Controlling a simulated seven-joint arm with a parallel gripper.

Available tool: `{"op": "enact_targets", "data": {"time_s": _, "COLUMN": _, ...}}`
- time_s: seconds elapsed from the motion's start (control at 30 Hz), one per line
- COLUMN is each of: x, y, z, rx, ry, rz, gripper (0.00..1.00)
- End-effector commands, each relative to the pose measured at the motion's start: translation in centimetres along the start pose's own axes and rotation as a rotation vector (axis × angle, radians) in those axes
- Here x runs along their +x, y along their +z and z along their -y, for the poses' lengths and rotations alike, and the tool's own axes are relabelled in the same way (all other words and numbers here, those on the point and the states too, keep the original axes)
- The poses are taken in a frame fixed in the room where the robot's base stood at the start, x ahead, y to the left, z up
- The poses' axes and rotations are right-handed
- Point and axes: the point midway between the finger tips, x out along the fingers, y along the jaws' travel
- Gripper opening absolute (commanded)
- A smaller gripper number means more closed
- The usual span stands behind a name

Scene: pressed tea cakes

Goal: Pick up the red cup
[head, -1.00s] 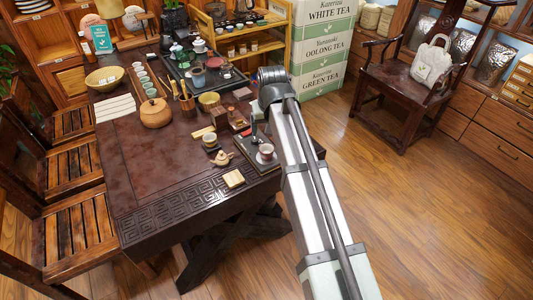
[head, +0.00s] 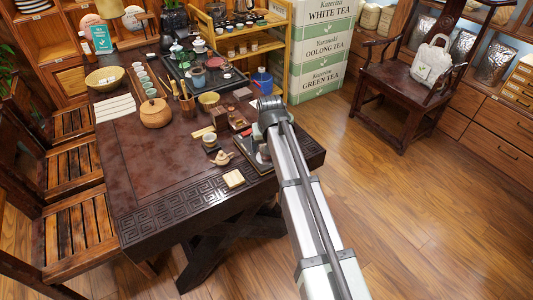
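A small reddish round piece (head: 214,62), perhaps the red cup, sits on the dark tea tray (head: 236,82) at the back of the table; it is too small to tell its shape surely. My gripper (head: 270,103) is above the table's right side, to the right of and nearer than that piece. Its fingers are dark and seen from behind, so their opening is not clear. My arm covers part of a dark board (head: 246,148) and the pale cup on it.
A blue bottle (head: 262,80) stands beyond my gripper.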

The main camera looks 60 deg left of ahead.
Motion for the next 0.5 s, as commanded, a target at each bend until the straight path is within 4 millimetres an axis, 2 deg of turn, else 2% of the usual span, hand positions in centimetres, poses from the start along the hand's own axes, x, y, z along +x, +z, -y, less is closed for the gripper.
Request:
{"op": "enact_targets", "data": {"time_s": 0.2, "x": 2.8, "y": 0.1, "z": 0.0, "rx": 0.0, "ry": 0.0, "rz": 0.001, "gripper": 0.81}}
{"op": "enact_targets", "data": {"time_s": 0.5, "x": 3.1, "y": 0.1, "z": 0.0, "rx": 0.0, "ry": 0.0, "rz": 0.0, "gripper": 0.79}}
